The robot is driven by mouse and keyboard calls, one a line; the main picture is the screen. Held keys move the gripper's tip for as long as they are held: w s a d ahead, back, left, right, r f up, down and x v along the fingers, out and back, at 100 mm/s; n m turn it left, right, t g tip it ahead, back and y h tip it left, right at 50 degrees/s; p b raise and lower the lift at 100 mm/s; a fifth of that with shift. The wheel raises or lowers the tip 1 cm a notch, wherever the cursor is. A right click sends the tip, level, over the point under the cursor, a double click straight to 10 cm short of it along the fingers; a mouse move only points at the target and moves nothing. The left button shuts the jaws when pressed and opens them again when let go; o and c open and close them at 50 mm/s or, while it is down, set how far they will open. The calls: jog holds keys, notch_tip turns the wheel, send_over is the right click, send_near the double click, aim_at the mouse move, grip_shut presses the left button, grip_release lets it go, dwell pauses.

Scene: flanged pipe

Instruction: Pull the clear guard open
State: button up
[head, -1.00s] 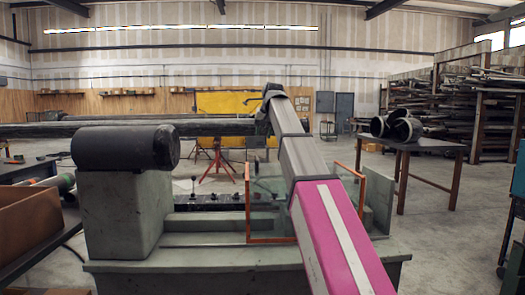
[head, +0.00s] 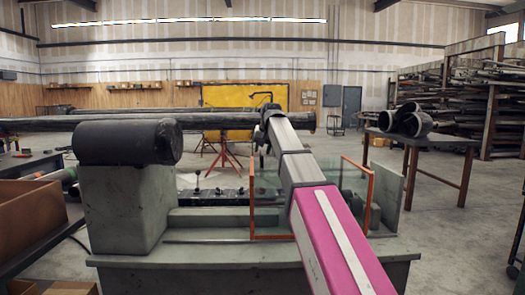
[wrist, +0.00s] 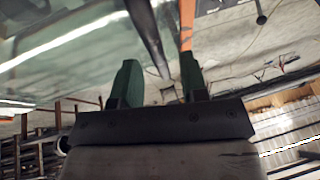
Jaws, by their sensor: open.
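The clear guard (head: 267,195) is a see-through panel with orange edges, standing upright on the green-grey machine in the head view. My arm crosses in front of it and hides its middle. In the wrist view the clear panel (wrist: 70,50) fills the upper left. Its orange edge (wrist: 186,25) runs down to the tip of my right-hand finger. My gripper (wrist: 159,62) is open, with its two green fingers apart. A dark bar (wrist: 148,38) shows between the fingers; I cannot tell whether they touch it. In the head view the fingertips are hard to make out.
A dark pipe (head: 60,124) runs across above the machine, beside a black cylinder (head: 127,142) on a grey block. A table (head: 423,141) with black pipe pieces stands at the right. A brown box (head: 30,217) is at the left. Open floor lies to the right.

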jog(key=shift+w+f, duration=0.1)
jog(key=shift+f, duration=0.05)
grip_shut()
jog(key=a, duration=3)
jog(key=shift+a, duration=0.3)
grip_release()
jog(key=v, duration=1.1)
